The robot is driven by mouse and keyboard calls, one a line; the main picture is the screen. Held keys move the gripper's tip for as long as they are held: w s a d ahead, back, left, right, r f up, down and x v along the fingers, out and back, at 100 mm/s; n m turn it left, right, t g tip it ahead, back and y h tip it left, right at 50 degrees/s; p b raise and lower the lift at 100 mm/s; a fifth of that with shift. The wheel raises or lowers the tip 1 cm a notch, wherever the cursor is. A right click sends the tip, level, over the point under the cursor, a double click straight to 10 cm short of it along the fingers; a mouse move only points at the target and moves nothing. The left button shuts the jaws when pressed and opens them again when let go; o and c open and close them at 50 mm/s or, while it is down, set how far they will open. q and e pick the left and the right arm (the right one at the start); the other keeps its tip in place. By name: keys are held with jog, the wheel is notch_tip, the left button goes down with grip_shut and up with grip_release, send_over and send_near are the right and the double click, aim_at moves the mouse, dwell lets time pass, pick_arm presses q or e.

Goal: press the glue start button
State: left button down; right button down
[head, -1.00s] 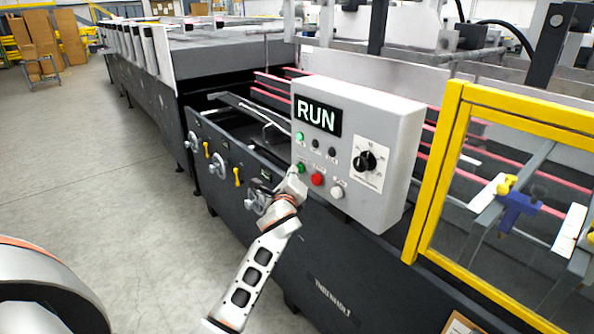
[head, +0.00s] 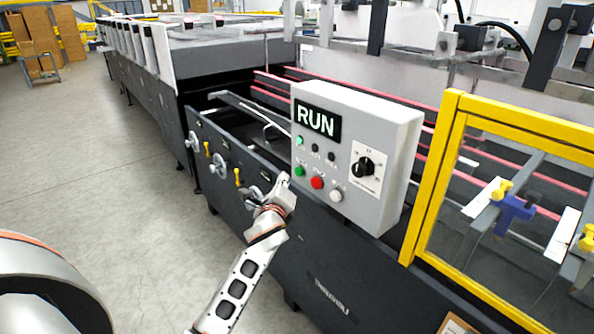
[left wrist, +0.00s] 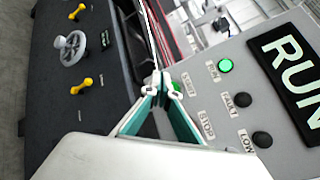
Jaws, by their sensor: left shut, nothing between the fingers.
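The grey control box (head: 352,215) carries a row of a green button (head: 299,171), a red button (head: 317,182) and a white button (head: 336,196). Its display (head: 317,118) reads RUN, and a green lamp (head: 299,141) is lit below it. My left gripper (head: 285,181) is shut and empty, just left of and below the green button, and looks apart from it. In the left wrist view, the closed fingertips (left wrist: 162,90) partly cover the green button (left wrist: 177,87). The lit lamp (left wrist: 226,66) shows there too. My right gripper is out of view.
A black rotary knob (head: 363,167) sits right of the lamps. A yellow guard frame (head: 433,180) stands right of the box. Handwheels (head: 219,167) and yellow handles (head: 237,176) stick out from the dark machine side at left. The floor (head: 110,190) at left is clear.

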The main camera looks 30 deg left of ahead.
pick_arm(q)
jog(key=s, duration=0.1)
jog(key=s+a+p, duration=0.1)
jog(key=s, duration=0.1)
jog(key=shift+a, duration=0.1)
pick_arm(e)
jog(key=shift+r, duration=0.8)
